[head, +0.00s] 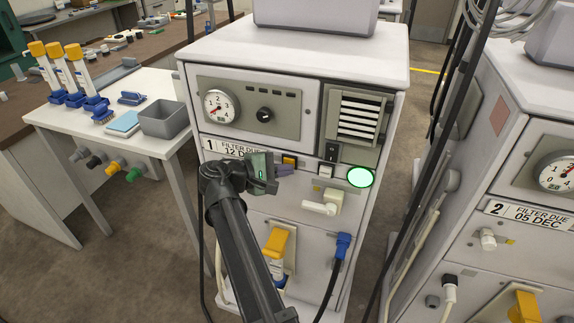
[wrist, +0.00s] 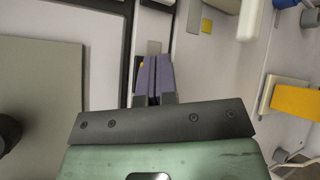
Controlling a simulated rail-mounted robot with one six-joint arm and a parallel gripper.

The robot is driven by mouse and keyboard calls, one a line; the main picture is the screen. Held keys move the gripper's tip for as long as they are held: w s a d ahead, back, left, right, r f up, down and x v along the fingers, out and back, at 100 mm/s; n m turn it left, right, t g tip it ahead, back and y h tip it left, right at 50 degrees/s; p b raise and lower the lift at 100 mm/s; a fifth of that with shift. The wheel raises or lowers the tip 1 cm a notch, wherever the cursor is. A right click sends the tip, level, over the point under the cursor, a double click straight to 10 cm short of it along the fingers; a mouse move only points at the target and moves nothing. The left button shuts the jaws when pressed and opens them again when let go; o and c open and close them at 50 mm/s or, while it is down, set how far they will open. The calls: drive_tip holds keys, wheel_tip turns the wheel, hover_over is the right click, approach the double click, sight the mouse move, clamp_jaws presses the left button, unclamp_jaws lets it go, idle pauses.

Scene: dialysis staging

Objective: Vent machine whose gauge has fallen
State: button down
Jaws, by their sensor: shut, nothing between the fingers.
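Machine 1 (head: 390,85) stands in the middle of the head view, its label partly hidden by my gripper. Its round gauge (head: 219,107) has a needle that seems to point to the lower left. Machine 2 (head: 510,110) stands at the right; its gauge (head: 556,172) has a needle that seems to point up and right. On machine 1 are a white lever (head: 322,207), a lit green lamp (head: 360,177) and a yellow handle (head: 279,243). My gripper (head: 286,169) is shut and empty before its front panel, left of the white lever. Its purple fingertips (wrist: 154,78) touch each other.
A white side table (head: 150,90) at the left holds several yellow-capped tubes (head: 62,72), a grey bin (head: 165,119) and a blue pad (head: 123,123). A blue connector (head: 343,246) with a dark hose sits low on machine 1. Poles and hoses stand between the machines.

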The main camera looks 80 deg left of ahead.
drive_tip(key=shift+d, duration=0.15)
drive_tip(key=s+d, duration=0.3)
drive_tip(key=d, duration=0.2)
drive_tip(key=shift+s, duration=0.2)
idle(0.7)
